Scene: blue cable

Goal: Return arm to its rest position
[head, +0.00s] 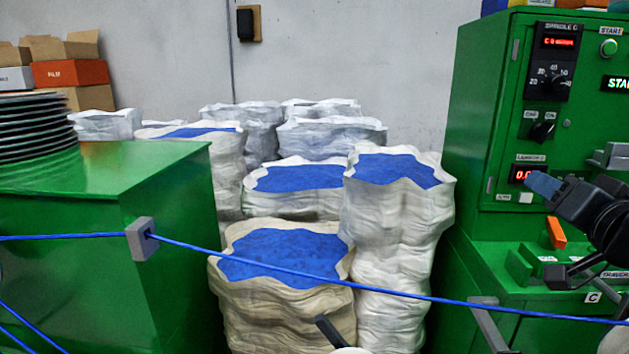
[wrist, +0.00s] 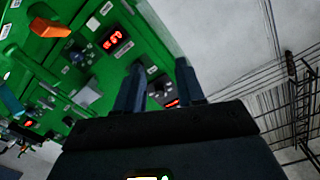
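My gripper (head: 562,195) is at the right of the head view, in front of the green machine's control panel. In the wrist view its two dark fingers (wrist: 160,88) stand apart with nothing visible between them, and the panel shows behind. The blue cable (head: 300,273) runs across the lower head view from left to right, below my gripper and apart from it. It passes at a grey clip (head: 141,239) on the left and at a grey bracket (head: 488,325) on the right. More blue cable shows at the lower left corner.
The green machine (head: 480,130), with knobs, red displays and an orange lever (head: 556,233), stands close at the right. White sacks of blue granules (head: 280,253) fill the middle. A green cabinet (head: 90,170) is at the left. The grey wall above the sacks is mostly clear.

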